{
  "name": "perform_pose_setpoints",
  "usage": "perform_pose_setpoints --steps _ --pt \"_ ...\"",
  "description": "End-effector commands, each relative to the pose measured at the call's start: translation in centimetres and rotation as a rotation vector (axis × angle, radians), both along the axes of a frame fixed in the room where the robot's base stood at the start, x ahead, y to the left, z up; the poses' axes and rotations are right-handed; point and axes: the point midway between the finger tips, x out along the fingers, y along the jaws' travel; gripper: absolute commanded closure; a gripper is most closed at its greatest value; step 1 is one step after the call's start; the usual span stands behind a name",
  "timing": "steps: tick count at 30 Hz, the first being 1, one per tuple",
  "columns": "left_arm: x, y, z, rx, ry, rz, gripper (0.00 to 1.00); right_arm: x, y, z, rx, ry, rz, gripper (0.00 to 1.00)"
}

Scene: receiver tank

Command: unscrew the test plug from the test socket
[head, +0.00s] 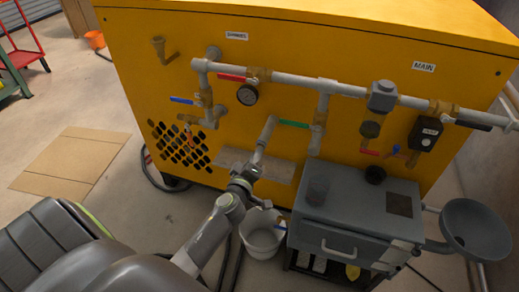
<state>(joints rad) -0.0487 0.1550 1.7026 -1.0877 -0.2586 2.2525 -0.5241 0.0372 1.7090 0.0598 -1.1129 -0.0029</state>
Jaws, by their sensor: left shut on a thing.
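My left gripper (269,124) reaches up from the bottom middle in front of the yellow cabinet. Its tip is shut at the left end of a green lever (294,124), on the vertical branch pipe (320,110). The grip itself is too small to see clearly. I cannot tell for certain which fittings are the test plug and test socket. A brass elbow (160,48) sits at the upper left of the cabinet. Another small brass fitting (190,132) hangs below the blue-lever valve. My right gripper is not in view.
A grey pipe (290,79) crosses the yellow cabinet (130,75), with a gauge (247,95) and red lever (231,78). A blue lever (183,100) is at left. Below are a white bucket (262,240), a grey box (340,225) and a dark round bowl (474,228). Cardboard (70,160) lies on the floor.

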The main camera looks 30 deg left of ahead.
Motion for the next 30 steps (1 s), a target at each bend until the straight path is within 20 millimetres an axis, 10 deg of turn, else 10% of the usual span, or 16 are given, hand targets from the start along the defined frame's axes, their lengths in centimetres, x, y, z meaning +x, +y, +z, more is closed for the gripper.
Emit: perform_pose_setpoints --steps 30 --pt "-5.8 -1.4 0.1 0.003 -0.001 -0.001 1.0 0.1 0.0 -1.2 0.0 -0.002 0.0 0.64"
